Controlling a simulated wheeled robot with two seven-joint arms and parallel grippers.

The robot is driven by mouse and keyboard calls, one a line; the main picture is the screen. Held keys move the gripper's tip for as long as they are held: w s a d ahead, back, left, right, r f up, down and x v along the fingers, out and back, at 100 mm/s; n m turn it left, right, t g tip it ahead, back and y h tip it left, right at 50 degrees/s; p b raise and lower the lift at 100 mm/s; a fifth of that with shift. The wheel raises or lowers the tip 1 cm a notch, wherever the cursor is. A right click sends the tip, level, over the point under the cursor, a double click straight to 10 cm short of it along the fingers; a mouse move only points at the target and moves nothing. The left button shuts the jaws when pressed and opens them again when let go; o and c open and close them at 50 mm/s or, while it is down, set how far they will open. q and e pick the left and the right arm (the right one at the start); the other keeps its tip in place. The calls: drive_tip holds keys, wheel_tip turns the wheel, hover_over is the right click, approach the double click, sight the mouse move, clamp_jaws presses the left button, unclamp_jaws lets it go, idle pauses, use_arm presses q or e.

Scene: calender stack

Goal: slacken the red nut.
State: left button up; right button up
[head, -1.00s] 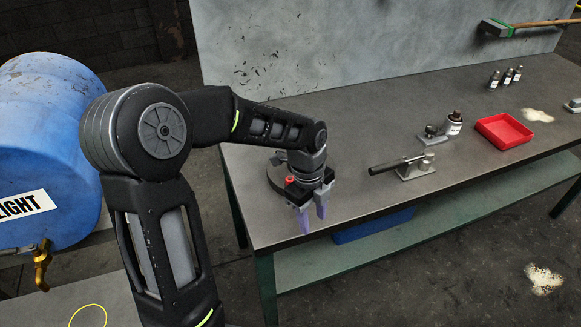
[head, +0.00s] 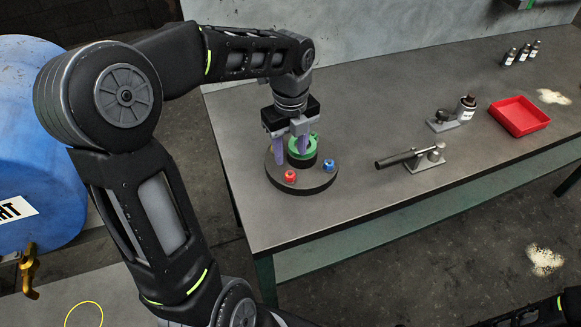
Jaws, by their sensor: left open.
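The red nut (head: 290,176) sits on the front left of a dark round base (head: 312,186) on the workbench. A blue nut (head: 328,165) sits on the right side of the same base. A green ring-like part (head: 303,146) stands on a black hub in the middle. My left gripper (head: 291,157) points down over the base, open, with its purple fingers behind the red nut. One finger is left of the green part and the other is in front of it; whether they touch it I cannot tell. My right gripper is not in view.
A metal fixture with a dark handle (head: 396,160) lies right of the base. A blue barrel (head: 30,140) is at left.

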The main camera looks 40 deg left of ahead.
sight(291, 174)
use_arm(q)
wheel_tip(291, 174, down, 8)
drive_tip(key=shift+r+p, duration=0.1)
drive_tip(key=shift+p, duration=0.3)
drive_tip(key=shift+c, duration=0.5)
clamp_jaws()
